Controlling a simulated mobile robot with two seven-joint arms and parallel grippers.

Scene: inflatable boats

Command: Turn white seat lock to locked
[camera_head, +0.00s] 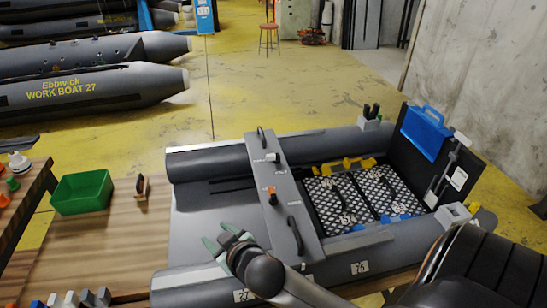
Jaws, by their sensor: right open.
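The grey seat plank (291,215) lies across the grey inflatable boat (215,165). A small white lock (272,157) sits near the plank's far end, with small white lettering close by that I cannot read. A second lock, orange and black (272,196), sits nearer the middle of the plank. My right gripper (217,236) comes in from the bottom and is open and empty. It is over the boat's near left part, left of the plank and apart from both locks. The white lock's exact setting is too small to tell. My left gripper is not in view.
Black handles (295,235) stand up from the plank. Black patterned panels (365,195) fill the boat's right part. A wooden bench (120,240) at left holds a green bin (82,192). A black padded form (485,265) fills the bottom right corner.

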